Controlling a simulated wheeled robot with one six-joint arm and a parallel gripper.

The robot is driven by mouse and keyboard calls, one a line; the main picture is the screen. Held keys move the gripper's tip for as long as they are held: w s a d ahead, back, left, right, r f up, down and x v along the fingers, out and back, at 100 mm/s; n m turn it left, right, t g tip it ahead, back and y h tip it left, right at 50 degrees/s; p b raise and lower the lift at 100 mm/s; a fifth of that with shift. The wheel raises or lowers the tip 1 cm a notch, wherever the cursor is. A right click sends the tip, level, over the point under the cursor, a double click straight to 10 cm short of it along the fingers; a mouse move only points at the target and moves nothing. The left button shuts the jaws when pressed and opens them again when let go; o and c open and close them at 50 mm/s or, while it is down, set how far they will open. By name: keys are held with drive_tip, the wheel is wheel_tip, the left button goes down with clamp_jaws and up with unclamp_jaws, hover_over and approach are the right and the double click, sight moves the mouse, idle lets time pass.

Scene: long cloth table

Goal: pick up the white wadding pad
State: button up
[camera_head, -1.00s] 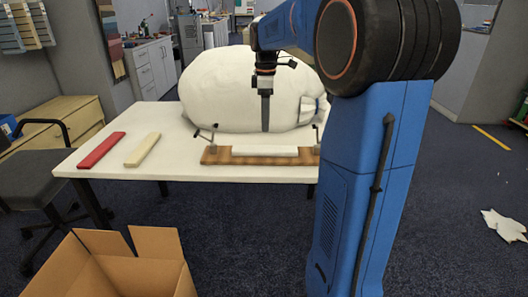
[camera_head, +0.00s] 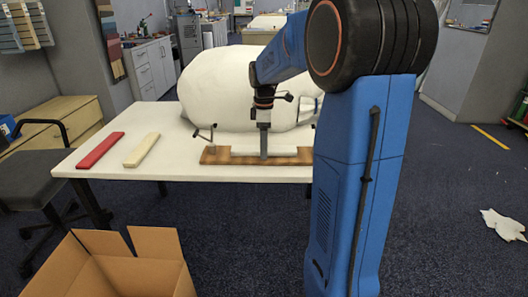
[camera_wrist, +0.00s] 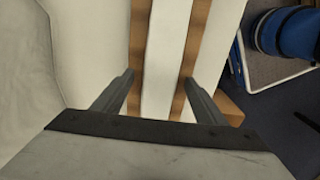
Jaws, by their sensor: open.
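The white wadding pad (camera_head: 243,151) is a long white strip lying on a brown wooden board (camera_head: 215,157) near the front edge of the table. My gripper (camera_head: 264,155) points down at the board, in front of part of the pad. In the wrist view, the pad (camera_wrist: 165,60) runs between the two spread fingers of my gripper (camera_wrist: 159,76), with brown wood showing on both sides. The fingers are open, one to each side of the pad, with gaps to it. I cannot tell how high the fingertips are above the board.
A big white rounded bundle (camera_head: 215,90) stands close behind the board. A red bar (camera_head: 100,150) and a cream bar (camera_head: 142,150) lie at the left of the white table (camera_head: 190,170). An open cardboard box (camera_head: 130,265) is below front left. Small metal posts (camera_head: 212,135) rise near the board.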

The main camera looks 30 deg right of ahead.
drive_tip(key=c, duration=1.1)
